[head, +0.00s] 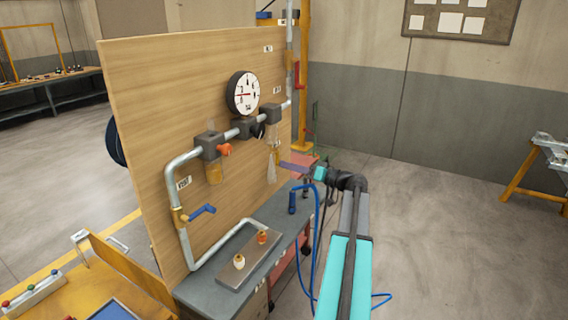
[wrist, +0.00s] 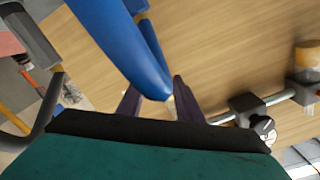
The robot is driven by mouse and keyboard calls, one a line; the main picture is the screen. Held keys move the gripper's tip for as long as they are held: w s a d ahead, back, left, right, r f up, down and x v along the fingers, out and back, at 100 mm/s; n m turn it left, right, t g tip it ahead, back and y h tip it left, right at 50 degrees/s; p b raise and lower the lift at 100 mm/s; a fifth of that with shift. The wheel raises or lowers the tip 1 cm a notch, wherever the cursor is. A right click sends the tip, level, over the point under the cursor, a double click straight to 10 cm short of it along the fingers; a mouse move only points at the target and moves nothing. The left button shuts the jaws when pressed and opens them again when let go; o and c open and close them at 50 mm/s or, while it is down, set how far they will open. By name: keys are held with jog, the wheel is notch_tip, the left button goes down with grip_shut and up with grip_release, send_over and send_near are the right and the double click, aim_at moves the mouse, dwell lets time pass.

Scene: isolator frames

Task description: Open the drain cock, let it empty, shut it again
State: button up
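An amber bowl (head: 277,155) hangs under the right-hand block on the pipe. A pale, tapering shape (head: 271,172) shows just below it; I cannot tell whether it is fluid. The drain cock is too small or hidden to make out. My gripper (head: 282,163) reaches in from the right, its purple fingers level with the bowl's lower end. In the wrist view its two fingers (wrist: 156,84) stand apart. A large blue shape (wrist: 125,45) covers much of the space beyond and between them. I see nothing clearly held.
Open floor lies right.

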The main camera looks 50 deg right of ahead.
jog(key=shift+p+x, duration=0.3)
jog(key=shift+x, duration=1.15)
jog(key=shift+c, duration=0.4)
